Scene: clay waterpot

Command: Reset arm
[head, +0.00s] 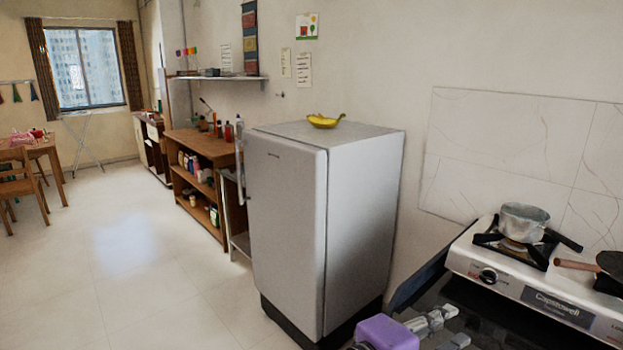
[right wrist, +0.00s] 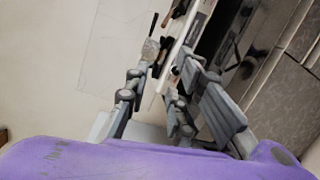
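My right gripper (head: 452,326) shows at the bottom of the head view, with its purple body and grey fingers. It is in front of the fridge's lower right side and left of the stove. In the right wrist view its two fingers (right wrist: 163,75) stand apart with nothing held between them, so it is open and empty. My left gripper is not in view.
A grey fridge (head: 285,225) with bananas (head: 325,121) on top stands left of my right gripper. A white gas stove (head: 530,280) on the right carries a metal pot (head: 524,222) and a dark pan (head: 610,264). Open floor (head: 130,250) lies to the left.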

